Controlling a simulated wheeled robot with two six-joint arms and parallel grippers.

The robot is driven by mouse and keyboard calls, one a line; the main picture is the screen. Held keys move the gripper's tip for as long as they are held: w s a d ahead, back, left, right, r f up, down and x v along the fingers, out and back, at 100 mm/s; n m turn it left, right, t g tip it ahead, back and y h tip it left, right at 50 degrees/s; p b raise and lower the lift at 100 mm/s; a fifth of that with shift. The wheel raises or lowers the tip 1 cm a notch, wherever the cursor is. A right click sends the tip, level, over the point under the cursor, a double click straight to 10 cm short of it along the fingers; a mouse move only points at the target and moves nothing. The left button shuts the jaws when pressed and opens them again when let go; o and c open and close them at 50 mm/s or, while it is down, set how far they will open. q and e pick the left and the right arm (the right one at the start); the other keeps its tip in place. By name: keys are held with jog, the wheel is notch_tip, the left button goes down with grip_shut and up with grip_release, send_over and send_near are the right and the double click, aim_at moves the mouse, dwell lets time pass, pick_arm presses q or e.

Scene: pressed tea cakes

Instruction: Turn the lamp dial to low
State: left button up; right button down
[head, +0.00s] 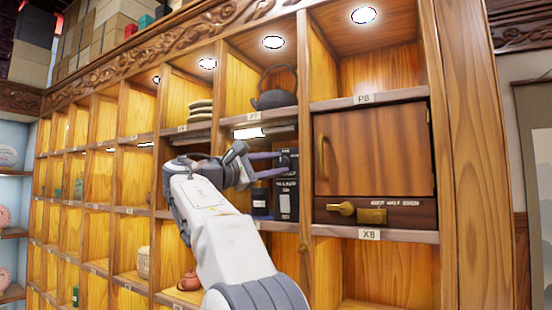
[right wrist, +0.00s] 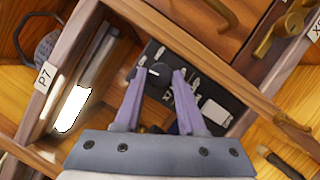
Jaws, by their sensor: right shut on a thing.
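A black control box (head: 287,198) with white lettering stands in the compartment below the teapot. In the right wrist view its dark face (right wrist: 205,95) carries white marks and a small dark dial (right wrist: 159,73). My right gripper (head: 281,162) reaches the upper part of the box from the left. In the right wrist view its two purple fingers (right wrist: 160,76) lie on either side of the dial, shut on it. The marks are too small to read, so the setting is unclear. A lit bar lamp (head: 249,133) hangs under the shelf above; it glows in the wrist view (right wrist: 73,108). My left gripper is out of view.
A dark jar (head: 260,203) stands left of the box. A wooden cabinet door (head: 375,150) and a drawer with a brass latch (head: 372,215) are close on the right. A dark teapot (head: 274,90) sits above. Compartment dividers and shelf edges surround my gripper.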

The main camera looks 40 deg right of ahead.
jog(key=shift+w+r+m+g+y+p, duration=0.1)
jog(key=shift+m+g+y+p, duration=0.2)
jog(key=shift+m+p, duration=0.45)
jog(key=shift+m, duration=0.45)
jog(key=c, duration=0.5)
grip_release()
jog(key=shift+a, duration=0.1)
jog(key=a+f+b, duration=0.1)
jog(key=a+b, duration=0.1)
jog(key=a, duration=0.8)
jog(key=shift+a+f, duration=0.15)
